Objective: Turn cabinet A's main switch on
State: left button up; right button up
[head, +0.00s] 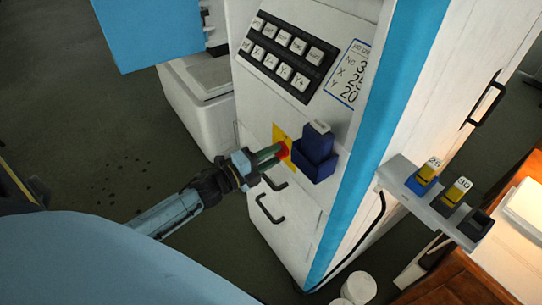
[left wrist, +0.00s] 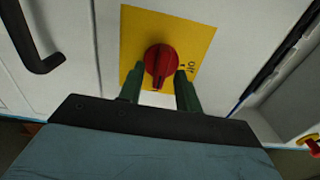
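A red rotary switch (left wrist: 161,60) sits on a yellow plate (left wrist: 203,40) on the white cabinet front. Its raised grip runs roughly up and down in the left wrist view, with small black marks on the plate to its right. In the head view the red switch (head: 283,150) and yellow plate (head: 279,132) are partly hidden by my left gripper (head: 273,153). In the left wrist view the green fingers of my left gripper (left wrist: 160,88) are apart, one on each side of the knob. Whether they touch it is unclear. My right gripper is out of view.
A dark blue box (head: 314,158) juts out just right of the switch. A key panel (head: 288,55) and a printed label (head: 350,75) are above. Black handles (head: 268,209) stick out below. A shelf with yellow-and-dark blocks (head: 410,205) is at the right.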

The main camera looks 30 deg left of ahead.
pick_arm(q)
jog(key=v, duration=1.3)
jog(key=shift+s, duration=0.2)
